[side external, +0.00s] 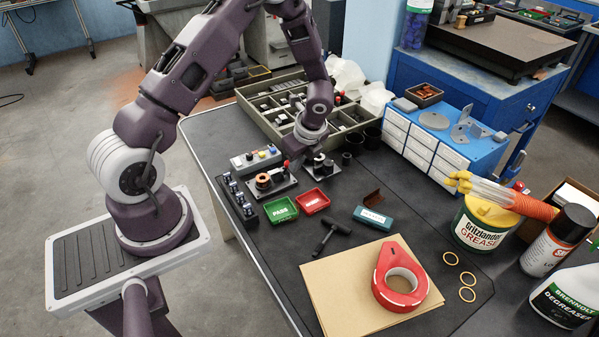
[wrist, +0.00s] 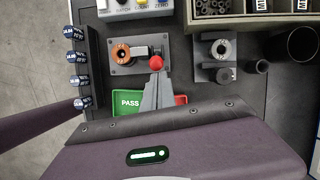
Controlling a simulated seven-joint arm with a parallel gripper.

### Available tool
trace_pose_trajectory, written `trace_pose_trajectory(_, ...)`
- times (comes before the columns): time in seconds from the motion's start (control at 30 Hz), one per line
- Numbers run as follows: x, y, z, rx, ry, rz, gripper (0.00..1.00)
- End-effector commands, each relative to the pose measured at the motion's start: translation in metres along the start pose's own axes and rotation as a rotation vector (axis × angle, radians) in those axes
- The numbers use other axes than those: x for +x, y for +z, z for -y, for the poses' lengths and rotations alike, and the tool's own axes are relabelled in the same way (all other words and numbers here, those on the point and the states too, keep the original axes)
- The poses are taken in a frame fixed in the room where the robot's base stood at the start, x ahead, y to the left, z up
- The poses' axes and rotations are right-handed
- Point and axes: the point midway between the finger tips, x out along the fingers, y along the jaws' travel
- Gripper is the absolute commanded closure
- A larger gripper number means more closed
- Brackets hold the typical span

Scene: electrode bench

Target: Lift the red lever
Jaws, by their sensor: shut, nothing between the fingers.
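The red lever's round red knob (wrist: 156,62) stands at the right end of a grey base plate that also carries a copper-coloured coil (wrist: 121,53). In the side external view the knob (side external: 286,163) shows just left of my gripper. My gripper (wrist: 157,77) is shut and empty. Its fingertips point at the knob and appear very close to it, just below it in the wrist view; I cannot tell whether they touch. The lever's shaft is mostly hidden.
A green PASS tray (side external: 281,209) and a red tray (side external: 312,201) lie in front. A button box (side external: 256,158) stands behind, a post fixture (wrist: 215,55) to the right. A black rack (side external: 236,204) of blue-topped parts is at the left. A divided crate (side external: 262,125) stands at the back.

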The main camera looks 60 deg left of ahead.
Motion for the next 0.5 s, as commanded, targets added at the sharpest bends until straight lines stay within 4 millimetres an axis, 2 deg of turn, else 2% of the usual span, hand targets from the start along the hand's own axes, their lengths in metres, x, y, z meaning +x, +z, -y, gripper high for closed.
trace_pose_trajectory(0.23,-0.003,0.021,0.003,-0.001,0.029,-0.196,1.0)
trace_pose_trajectory(0.5,-0.003,0.035,0.005,0.007,0.03,-0.187,1.0)
